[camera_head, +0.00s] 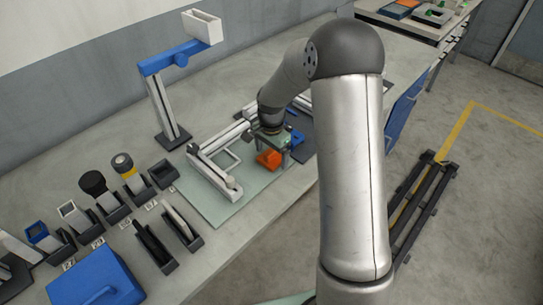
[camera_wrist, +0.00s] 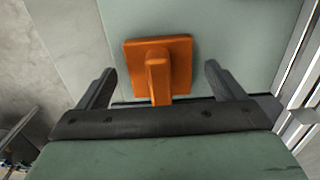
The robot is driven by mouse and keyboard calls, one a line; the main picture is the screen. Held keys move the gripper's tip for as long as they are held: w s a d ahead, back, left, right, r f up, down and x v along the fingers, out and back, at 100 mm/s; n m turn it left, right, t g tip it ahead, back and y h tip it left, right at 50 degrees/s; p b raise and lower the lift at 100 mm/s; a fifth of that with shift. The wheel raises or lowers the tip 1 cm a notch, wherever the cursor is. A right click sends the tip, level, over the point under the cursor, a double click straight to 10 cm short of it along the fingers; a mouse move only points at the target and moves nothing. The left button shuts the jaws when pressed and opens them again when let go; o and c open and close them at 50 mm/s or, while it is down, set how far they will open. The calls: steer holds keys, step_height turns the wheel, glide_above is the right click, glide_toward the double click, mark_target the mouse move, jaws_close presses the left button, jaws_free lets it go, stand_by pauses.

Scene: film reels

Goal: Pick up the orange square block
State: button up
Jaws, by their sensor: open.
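The orange square block (camera_head: 268,159) lies on the pale green mat (camera_head: 220,207) in the head view. In the wrist view the orange block (camera_wrist: 180,62) is a square plate with a raised bar-shaped handle on top. My gripper (camera_wrist: 157,82) is open, with one finger on each side of the handle and clear space between. The near end of the handle is hidden behind the gripper body. In the head view my gripper (camera_head: 272,150) is right at the block and partly covers it. I cannot tell the exact height of the fingers above the mat.
A white and grey rail frame (camera_head: 215,172) stands on the mat left of the block. A blue-topped stand (camera_head: 165,105) rises behind. Several tools in black holders (camera_head: 110,205) line the left, with a blue box (camera_head: 95,280) in front. The table's right edge is close.

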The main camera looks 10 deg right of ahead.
steer(key=c, duration=1.2)
steer(key=shift+c, duration=0.2)
steer(key=shift+r, duration=0.1)
